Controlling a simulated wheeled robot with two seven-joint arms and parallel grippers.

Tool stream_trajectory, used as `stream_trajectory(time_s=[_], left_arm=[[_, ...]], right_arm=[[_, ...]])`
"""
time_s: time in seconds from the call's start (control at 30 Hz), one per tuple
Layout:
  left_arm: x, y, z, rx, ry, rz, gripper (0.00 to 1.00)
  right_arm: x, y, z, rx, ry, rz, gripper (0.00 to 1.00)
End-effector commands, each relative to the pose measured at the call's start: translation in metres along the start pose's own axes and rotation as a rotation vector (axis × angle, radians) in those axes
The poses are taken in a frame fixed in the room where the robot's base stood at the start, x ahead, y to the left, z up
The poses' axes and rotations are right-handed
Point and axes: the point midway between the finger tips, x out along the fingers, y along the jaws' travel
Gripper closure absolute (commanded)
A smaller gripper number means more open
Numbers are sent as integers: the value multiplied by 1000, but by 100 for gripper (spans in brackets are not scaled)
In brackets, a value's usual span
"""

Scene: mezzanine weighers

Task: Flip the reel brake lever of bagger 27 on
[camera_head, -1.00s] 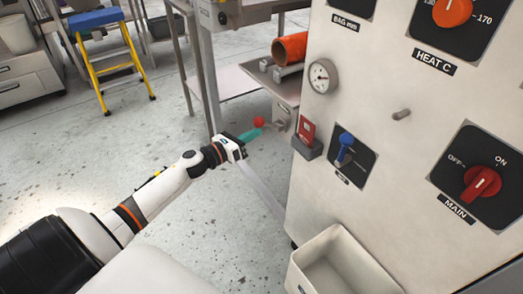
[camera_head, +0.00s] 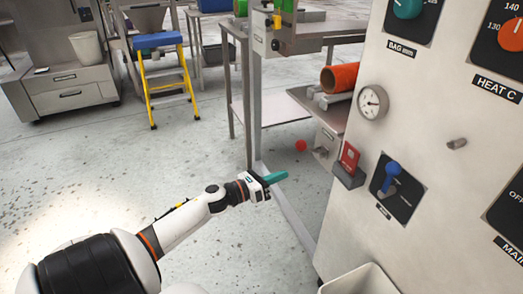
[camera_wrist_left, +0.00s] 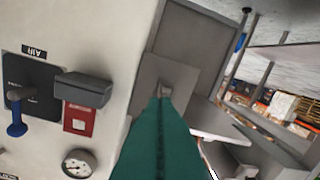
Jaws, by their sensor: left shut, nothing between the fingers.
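A lever with a red ball knob (camera_head: 301,146) sticks out to the left from a small grey plate (camera_head: 326,148) beside the bagger cabinet; I take it to be the reel brake lever. Its setting is too small to read. My left gripper (camera_head: 284,175), with teal fingers, is shut and empty, below and left of the knob and seemingly apart from it. In the left wrist view the shut fingers (camera_wrist_left: 160,104) point at a grey plate (camera_wrist_left: 172,72) and hide the knob. My right gripper is not in view.
The cabinet front (camera_head: 425,140) carries a gauge (camera_head: 372,102), a red switch (camera_head: 349,158) and a blue lever (camera_head: 391,173), labelled AIR in the wrist view. An orange roll (camera_head: 341,77) lies on a shelf behind. A yellow step stool (camera_head: 163,85) stands further back. The floor at left is clear.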

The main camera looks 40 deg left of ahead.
Motion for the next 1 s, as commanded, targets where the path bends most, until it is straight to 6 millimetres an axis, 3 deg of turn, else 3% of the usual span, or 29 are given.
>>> stream_trajectory(time_s=[0.1, 0.3, 1.0], left_arm=[[-25, 0, 2, -3, -2, -2, 100], [-48, -1, 3, -3, 0, -1, 100], [-53, -1, 3, -4, 1, -2, 100]], right_arm=[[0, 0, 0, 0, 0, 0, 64], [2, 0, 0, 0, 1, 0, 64], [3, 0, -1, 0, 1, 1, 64]])
